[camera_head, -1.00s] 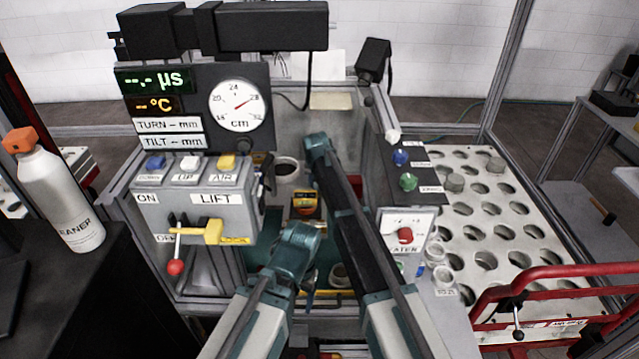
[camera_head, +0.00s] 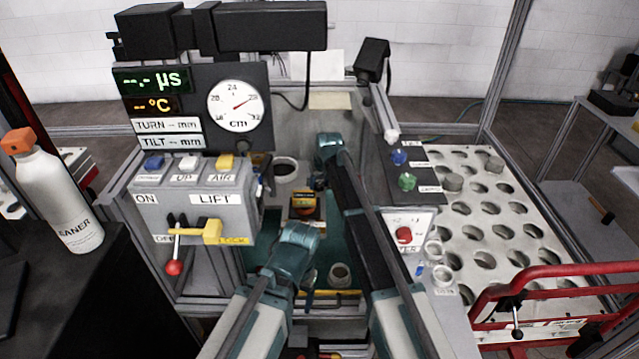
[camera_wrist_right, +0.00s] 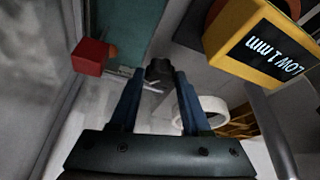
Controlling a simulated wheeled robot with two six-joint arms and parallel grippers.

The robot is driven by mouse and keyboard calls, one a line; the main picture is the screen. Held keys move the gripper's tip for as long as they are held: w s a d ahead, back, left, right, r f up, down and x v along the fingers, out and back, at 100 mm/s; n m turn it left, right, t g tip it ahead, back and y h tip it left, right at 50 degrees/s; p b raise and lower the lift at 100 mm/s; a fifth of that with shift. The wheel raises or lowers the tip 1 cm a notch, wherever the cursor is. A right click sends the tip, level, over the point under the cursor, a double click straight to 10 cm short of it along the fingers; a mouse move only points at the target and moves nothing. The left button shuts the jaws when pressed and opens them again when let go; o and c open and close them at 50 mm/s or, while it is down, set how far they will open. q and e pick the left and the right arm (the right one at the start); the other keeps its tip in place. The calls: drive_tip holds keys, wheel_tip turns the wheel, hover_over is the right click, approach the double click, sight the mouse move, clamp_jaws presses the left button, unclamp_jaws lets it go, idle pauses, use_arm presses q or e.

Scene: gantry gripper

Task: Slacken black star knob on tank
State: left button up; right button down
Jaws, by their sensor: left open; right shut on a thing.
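In the right wrist view, the black knob (camera_wrist_right: 160,71) sits between the fingertips of my right gripper (camera_wrist_right: 160,78), which is shut on it. The knob's lobes are mostly hidden by the fingers. In the head view the knob is not discernible, and the right gripper's tips are hidden beyond my arm. My left gripper (camera_head: 309,285) is open at the lower middle, over the front of the teal-floored tank area, apart from the knob; its fingers are small and partly hidden by its wrist.
A yellow box (camera_wrist_right: 262,42) marked "LOW 1 mm" and a white ring (camera_wrist_right: 203,106) are close right of the right gripper. A red block (camera_wrist_right: 90,57) is to its left. The lift panel (camera_head: 205,200) and red heater knob (camera_head: 403,235) flank the tank.

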drive_tip(key=shift+c, duration=1.9)
unclamp_jaws()
drive_tip(key=shift+r, duration=0.15)
drive_tip(key=p+v, duration=1.3)
drive_tip(key=shift+r, duration=0.25)
drive_tip(key=shift+s, duration=0.1)
